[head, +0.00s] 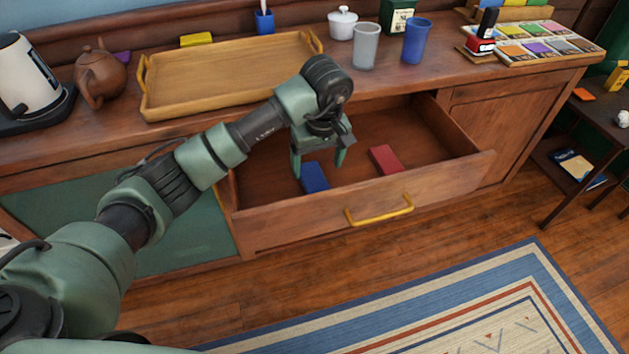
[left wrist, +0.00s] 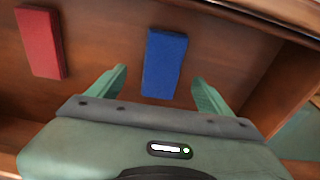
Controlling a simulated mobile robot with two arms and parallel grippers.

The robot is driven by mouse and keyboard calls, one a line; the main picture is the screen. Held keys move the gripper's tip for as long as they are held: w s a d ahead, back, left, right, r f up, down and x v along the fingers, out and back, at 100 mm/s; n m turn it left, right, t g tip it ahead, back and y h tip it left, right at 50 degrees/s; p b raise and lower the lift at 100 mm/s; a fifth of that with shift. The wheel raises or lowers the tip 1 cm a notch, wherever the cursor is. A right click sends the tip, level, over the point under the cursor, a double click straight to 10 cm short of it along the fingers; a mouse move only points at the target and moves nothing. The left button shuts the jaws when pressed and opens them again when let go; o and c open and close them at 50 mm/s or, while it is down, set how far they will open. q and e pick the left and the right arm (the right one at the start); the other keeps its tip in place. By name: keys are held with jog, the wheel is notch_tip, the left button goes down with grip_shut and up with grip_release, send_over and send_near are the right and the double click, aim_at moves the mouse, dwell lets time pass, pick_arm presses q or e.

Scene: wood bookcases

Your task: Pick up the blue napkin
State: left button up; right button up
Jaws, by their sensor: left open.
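The blue napkin (head: 314,178) is a folded blue block lying in the open drawer (head: 260,190) of the wooden cabinet. My left gripper (head: 320,170) is open and points down into the drawer, just above the napkin. In the left wrist view the blue napkin (left wrist: 164,63) lies beyond and between the two green fingertips (left wrist: 162,80), and the fingers do not appear to grip it. My right gripper is not in view.
A red folded block (head: 385,160) lies in the same drawer, apart from the blue one. The drawer front with its yellow handle (head: 380,211) stands out from the cabinet. A wooden tray (head: 205,75), a grey cup (head: 365,47) and a blue cup (head: 416,41) stand on top.

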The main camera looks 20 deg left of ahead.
aim_at(314, 177)
pick_arm(q)
jog(key=f, duration=0.3)
jog(key=w+a+f, duration=0.1)
jog(key=f, duration=0.1)
jog(key=shift+s, duration=0.1)
jog(key=c, duration=1.4)
jog(key=shift+r, duration=0.1)
jog(key=shift+c, duration=0.2)
